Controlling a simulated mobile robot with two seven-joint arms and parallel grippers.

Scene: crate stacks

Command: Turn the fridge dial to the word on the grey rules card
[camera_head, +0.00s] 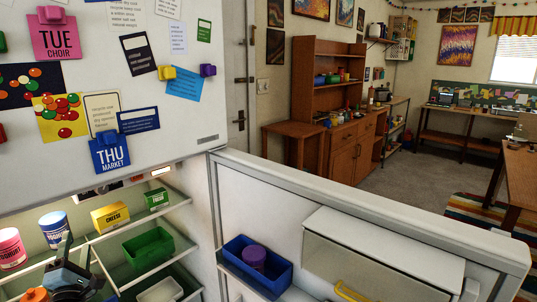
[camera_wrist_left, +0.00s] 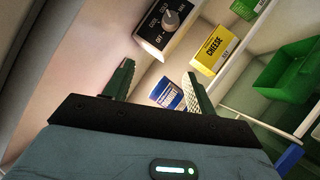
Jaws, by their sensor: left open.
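The fridge dial (camera_wrist_left: 170,18) is a grey knob on a black panel (camera_wrist_left: 161,32) at the top of the left wrist view. In the head view the left gripper (camera_head: 64,246) is at the lower left, inside the fridge. Several text cards hang on the white door, including a dark-framed one (camera_head: 139,55) and a pale one (camera_head: 103,114). I cannot tell which is the grey rules card. My right gripper is out of view.
Fridge shelves hold a yellow cheese box (camera_head: 110,217), a green bin (camera_head: 148,248), a blue-and-white tub (camera_head: 54,229) and a pink tub (camera_head: 11,248). The open fridge door (camera_head: 370,215) stands at the right, with a blue bin (camera_head: 243,281) on it.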

